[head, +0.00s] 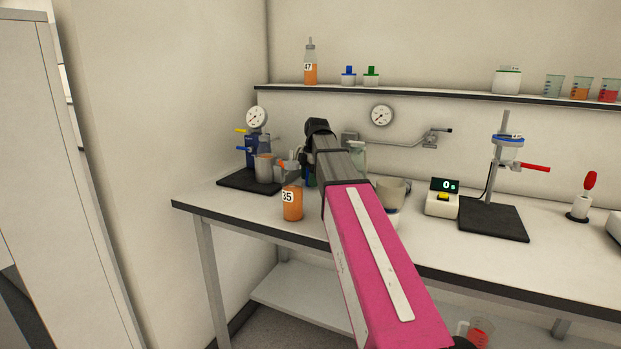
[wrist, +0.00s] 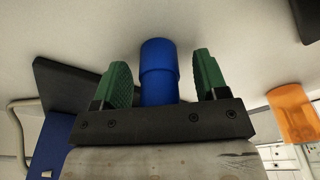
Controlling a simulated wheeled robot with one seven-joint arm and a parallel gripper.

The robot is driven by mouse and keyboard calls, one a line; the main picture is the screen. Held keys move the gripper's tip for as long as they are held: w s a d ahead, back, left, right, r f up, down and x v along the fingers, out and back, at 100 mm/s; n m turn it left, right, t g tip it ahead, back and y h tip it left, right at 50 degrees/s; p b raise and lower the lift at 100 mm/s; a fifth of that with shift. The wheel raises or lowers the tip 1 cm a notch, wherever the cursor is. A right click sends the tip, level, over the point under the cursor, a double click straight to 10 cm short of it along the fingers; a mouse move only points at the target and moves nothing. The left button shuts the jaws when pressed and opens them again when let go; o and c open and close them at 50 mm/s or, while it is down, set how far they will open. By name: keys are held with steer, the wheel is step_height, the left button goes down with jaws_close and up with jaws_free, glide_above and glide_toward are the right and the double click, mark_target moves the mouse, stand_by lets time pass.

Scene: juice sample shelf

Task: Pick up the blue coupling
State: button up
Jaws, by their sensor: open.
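A blue stepped cylinder, the blue coupling (wrist: 158,72), shows in the wrist view between the two green fingers of my gripper (wrist: 160,62). The fingers are open, with a visible gap on each side of it. Its lower end is hidden behind the dark gripper body. In the head view my gripper (head: 304,172) is low over the left part of the bench, largely hidden by my arm. The coupling cannot be made out clearly there.
An orange container labelled 35 (head: 292,203) stands at the bench's front edge, close to my gripper. A press with a gauge on a black base (head: 235,181) stands to the left. A beige cup (head: 391,189) is to the right. The wall shelf (head: 450,96) runs above.

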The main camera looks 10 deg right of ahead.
steer(key=c, duration=1)
steer(key=shift+r, duration=0.1)
step_height(320, 180, up, 10)
steer(key=shift+w+a+f, duration=0.1)
steer(key=shift+w+a, duration=0.05)
steer(key=w+a+r+m, duration=0.1)
steer(key=a+r+m, duration=0.1)
steer(key=a+r, duration=0.2)
steer(key=w+a+r+m, duration=0.2)
steer(key=a+r, duration=0.3)
steer(key=r, duration=0.1)
steer(key=w+a+r+m+t, duration=0.1)
steer(key=a+r+m, duration=0.1)
steer(key=a+r, duration=0.3)
steer(key=shift+w+a+r, duration=0.2)
steer(key=shift+w+r, duration=0.2)
steer(key=shift+r, duration=0.1)
steer(key=shift+a+r, duration=0.15)
steer(key=shift+a, duration=0.2)
